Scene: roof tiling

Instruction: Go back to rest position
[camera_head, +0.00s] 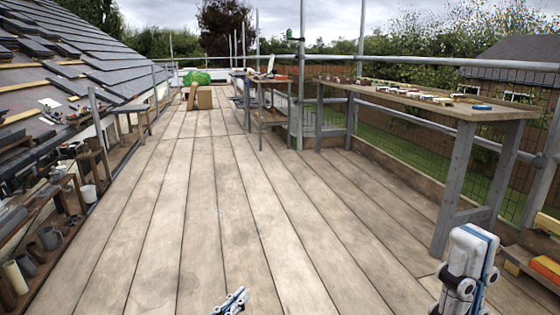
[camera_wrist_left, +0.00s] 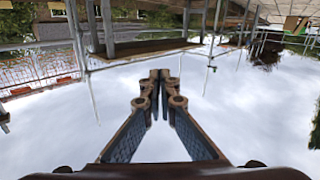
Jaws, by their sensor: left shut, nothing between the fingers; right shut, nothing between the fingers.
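My left gripper (camera_wrist_left: 160,80) shows in the left wrist view with its two dark fingers closed together at the tips. Nothing is between them, and only pale sky lies behind them. That view is upside down, with scaffold posts and planks along its top. A larger white and blue part of my right arm (camera_head: 466,268) stands at the bottom right. I do not see the fingers of my right gripper in either view.
A long workbench (camera_head: 440,105) with several tools stands at the right, near my right arm. A second bench (camera_head: 262,80) stands farther back. The tiled roof (camera_head: 70,60) slopes up at the left. A cardboard box (camera_head: 205,98) sits far down the planks. The middle planks (camera_head: 215,190) are clear.

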